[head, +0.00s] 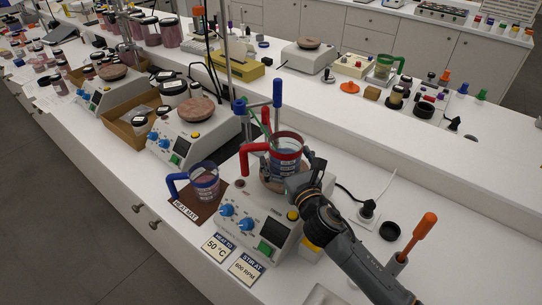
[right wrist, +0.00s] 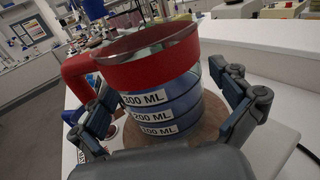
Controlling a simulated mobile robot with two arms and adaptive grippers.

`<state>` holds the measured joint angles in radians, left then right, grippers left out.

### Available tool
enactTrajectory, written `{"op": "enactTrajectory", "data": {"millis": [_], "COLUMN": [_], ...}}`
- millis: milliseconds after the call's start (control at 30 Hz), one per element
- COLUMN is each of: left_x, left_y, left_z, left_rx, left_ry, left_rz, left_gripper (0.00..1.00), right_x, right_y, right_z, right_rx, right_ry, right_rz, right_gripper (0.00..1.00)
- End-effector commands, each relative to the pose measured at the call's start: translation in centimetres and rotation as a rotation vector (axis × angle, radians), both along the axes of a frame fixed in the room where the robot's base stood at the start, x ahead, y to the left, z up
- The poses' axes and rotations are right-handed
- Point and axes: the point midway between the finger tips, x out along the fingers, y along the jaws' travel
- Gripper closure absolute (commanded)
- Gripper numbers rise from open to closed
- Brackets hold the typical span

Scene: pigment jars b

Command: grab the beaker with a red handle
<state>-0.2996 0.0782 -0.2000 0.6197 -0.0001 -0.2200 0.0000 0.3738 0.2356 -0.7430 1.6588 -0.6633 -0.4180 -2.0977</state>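The beaker with a red handle (head: 286,150) stands upright on the round top of the front hot plate (head: 257,217). It has a red rim and blue bands. In the right wrist view, the beaker (right wrist: 160,95) fills the middle, with volume labels facing me and its red handle to the left. My right gripper (head: 308,171) is at the beaker's near right side. In the right wrist view, its fingers (right wrist: 163,75) straddle the beaker, with a small gap showing at the right finger. My left gripper is not in view.
A blue-handled beaker (head: 205,183) stands on a brown mat left of the hot plate. A stand with blue knobs (head: 277,92) rises behind the beaker. Another hot plate (head: 195,132) is farther left. An orange-handled tool (head: 424,228) stands close to my right arm.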

Motion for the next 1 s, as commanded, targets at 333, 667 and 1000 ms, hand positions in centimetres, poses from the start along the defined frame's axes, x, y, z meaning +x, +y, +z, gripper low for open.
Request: {"op": "enactTrajectory", "data": {"millis": [333,667,1000], "left_x": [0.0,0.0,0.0], "left_y": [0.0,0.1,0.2], "left_z": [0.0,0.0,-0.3], "left_rx": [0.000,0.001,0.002], "left_ry": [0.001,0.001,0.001], "left_rz": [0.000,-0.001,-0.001], "left_gripper": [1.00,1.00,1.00], "right_x": [0.0,0.0,-0.6], "right_y": [0.0,0.0,0.1], "right_z": [0.2,0.5,4.1], "right_rx": [0.002,0.001,0.002], "right_ry": [-0.002,-0.004,-0.007], "right_rz": [0.001,0.001,0.003], "right_gripper": [0.70,0.70,0.70]}}
